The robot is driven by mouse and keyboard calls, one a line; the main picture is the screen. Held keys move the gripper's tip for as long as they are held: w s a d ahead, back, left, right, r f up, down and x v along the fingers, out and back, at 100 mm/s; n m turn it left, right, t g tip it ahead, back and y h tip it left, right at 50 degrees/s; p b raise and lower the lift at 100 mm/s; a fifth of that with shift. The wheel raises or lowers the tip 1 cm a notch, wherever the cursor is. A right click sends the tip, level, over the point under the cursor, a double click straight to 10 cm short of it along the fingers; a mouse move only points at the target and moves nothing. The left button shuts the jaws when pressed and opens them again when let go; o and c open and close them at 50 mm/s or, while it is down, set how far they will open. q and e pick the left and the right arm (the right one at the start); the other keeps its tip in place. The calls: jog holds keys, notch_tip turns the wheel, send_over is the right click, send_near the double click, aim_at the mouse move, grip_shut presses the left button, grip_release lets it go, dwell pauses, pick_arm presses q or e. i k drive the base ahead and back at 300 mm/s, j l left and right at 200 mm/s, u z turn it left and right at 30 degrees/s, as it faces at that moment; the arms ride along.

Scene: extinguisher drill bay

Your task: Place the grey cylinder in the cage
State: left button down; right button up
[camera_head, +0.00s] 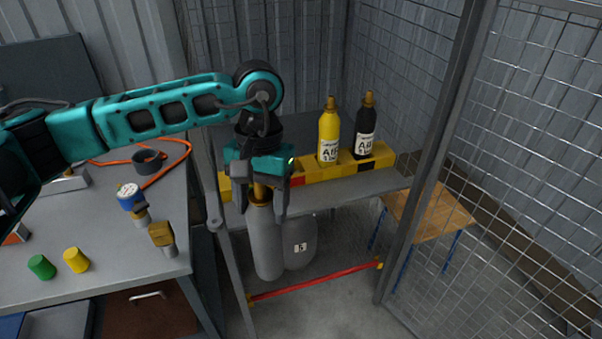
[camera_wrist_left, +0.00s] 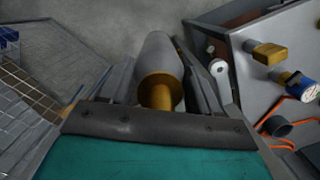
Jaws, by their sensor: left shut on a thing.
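The grey cylinder (camera_head: 264,243) has a brass neck and hangs upright below my left gripper (camera_head: 266,200). My left gripper is shut on its neck. In the left wrist view the cylinder (camera_wrist_left: 158,57) lies between the two fingers, its brass end towards the camera. The cage (camera_head: 461,91) has wire mesh walls and grey posts. The cylinder is at the cage's front opening, in front of the shelf and above the red bar in the picture; I cannot tell how far inside it is. My right gripper is not in view.
A shelf with a yellow-black edge (camera_head: 340,168) bears a yellow bottle (camera_head: 329,136) and a black bottle (camera_head: 367,130). A grey labelled body (camera_head: 301,252) is beside the cylinder. A red bar (camera_head: 318,282) crosses low. A cluttered workbench (camera_head: 106,234) stands left, a wooden stool (camera_head: 447,215) right.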

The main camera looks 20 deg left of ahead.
aim_at(303, 179)
jog(key=i+l+u, duration=0.1)
jog(key=i+l, duration=0.65)
jog(key=l, duration=0.1)
